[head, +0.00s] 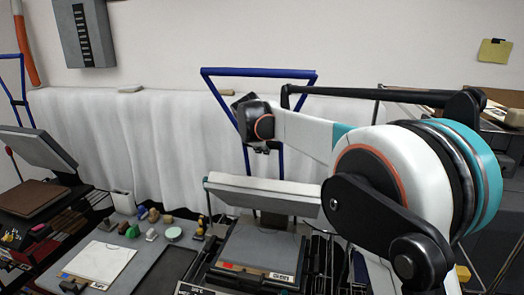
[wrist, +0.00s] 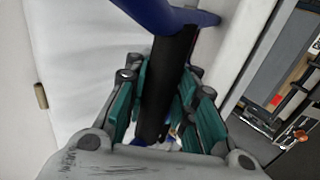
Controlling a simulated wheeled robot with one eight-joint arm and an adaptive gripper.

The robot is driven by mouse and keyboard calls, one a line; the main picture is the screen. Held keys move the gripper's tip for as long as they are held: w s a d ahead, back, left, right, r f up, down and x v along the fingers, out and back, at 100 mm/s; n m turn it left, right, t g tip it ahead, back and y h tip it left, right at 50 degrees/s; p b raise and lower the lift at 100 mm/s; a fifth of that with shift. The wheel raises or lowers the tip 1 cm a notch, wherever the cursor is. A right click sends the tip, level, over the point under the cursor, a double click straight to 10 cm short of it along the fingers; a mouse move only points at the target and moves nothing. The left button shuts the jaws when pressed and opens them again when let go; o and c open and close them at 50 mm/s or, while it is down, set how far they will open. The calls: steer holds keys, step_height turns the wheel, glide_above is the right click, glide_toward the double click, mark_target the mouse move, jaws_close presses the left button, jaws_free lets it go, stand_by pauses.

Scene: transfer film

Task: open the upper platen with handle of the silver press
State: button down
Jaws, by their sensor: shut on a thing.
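The silver press stands at the lower middle of the head view. Its pale grey upper platen (head: 262,193) is raised and tilted above the flat grey lower platen (head: 258,243). The blue handle (head: 285,73) rises behind the upper platen as a wide frame with a top bar. In the wrist view, the teal fingers of my gripper (wrist: 165,95) close around a dark bar (wrist: 174,62) that joins the blue handle (wrist: 150,12). My arm hides part of the press's right side.
A second press with a brown lower platen (head: 35,198) and a raised grey platen (head: 36,146) stands at left. Between the presses are several small coloured objects and a white sheet (head: 100,261). A white-draped surface (head: 120,135) lies behind.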

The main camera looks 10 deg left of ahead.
steer(key=shift+w+r+g+p, duration=0.15)
steer(key=shift+w+r+p, duration=0.2)
steer(key=shift+w, duration=0.3)
steer(key=shift+w+r+g+p, duration=0.2)
steer(key=shift+w+r, duration=0.15)
steer(key=shift+w, duration=0.25)
steer(key=c, duration=1.7)
jaws_free()
steer(key=o, duration=0.4)
steer(key=shift+s, duration=0.2)
steer(key=shift+c, duration=0.2)
steer(key=shift+w, duration=0.1)
steer(key=v, duration=1.2)
steer(key=shift+f, duration=0.1)
